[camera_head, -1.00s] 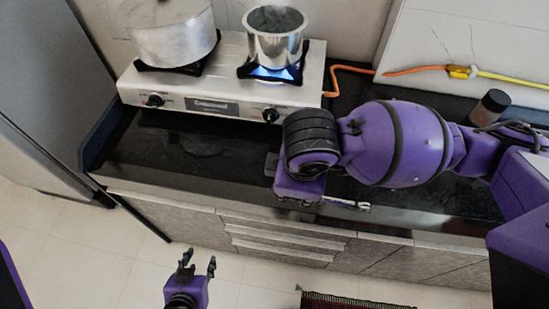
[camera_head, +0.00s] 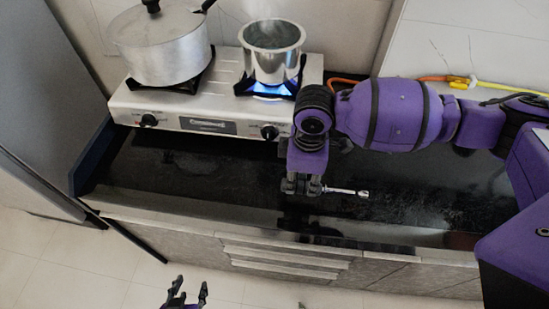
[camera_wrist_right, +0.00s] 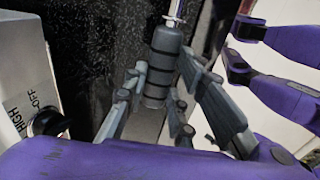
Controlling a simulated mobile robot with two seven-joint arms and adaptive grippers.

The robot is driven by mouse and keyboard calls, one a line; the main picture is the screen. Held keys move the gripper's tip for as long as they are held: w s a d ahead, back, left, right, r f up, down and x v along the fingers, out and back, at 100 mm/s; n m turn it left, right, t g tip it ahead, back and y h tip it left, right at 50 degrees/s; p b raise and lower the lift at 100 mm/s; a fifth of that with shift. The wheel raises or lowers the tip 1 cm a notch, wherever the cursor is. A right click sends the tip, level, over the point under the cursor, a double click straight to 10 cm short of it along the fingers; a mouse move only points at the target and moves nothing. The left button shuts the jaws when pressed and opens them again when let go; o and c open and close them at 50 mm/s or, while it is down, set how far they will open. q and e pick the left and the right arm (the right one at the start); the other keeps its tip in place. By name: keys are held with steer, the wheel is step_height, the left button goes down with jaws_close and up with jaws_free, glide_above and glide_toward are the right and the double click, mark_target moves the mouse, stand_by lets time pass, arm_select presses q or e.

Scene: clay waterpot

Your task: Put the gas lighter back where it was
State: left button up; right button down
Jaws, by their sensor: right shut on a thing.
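The gas lighter has a grey ribbed handle and a thin metal rod. Its rod (camera_head: 346,191) points right over the black counter in the head view, and its handle (camera_wrist_right: 164,62) shows in the right wrist view. My right gripper (camera_head: 303,187) is shut on the lighter by its handle; its fingers (camera_wrist_right: 155,103) lie on both sides of it. I cannot tell whether the lighter touches the counter. My left gripper (camera_head: 188,291) is open and empty at the bottom of the head view, in front of the counter.
The gas stove (camera_head: 217,112) stands behind, with a lidded pot (camera_head: 160,45) on the left burner and a steel pot (camera_head: 272,52) over a lit blue flame. An orange hose (camera_head: 430,78) runs along the wall. The black counter (camera_head: 215,185) is clear left of my right gripper.

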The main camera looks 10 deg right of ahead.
mark_target(300, 184)
steer(key=shift+w+f, duration=0.7)
steer(key=shift+f, duration=0.15)
steer(key=f, duration=0.3)
steer(key=shift+w+f, duration=0.25)
steer(key=shift+f, duration=0.05)
steer(key=c, duration=1.5)
jaws_free()
steer(key=shift+o, duration=0.2)
step_height(300, 184, up, 12)
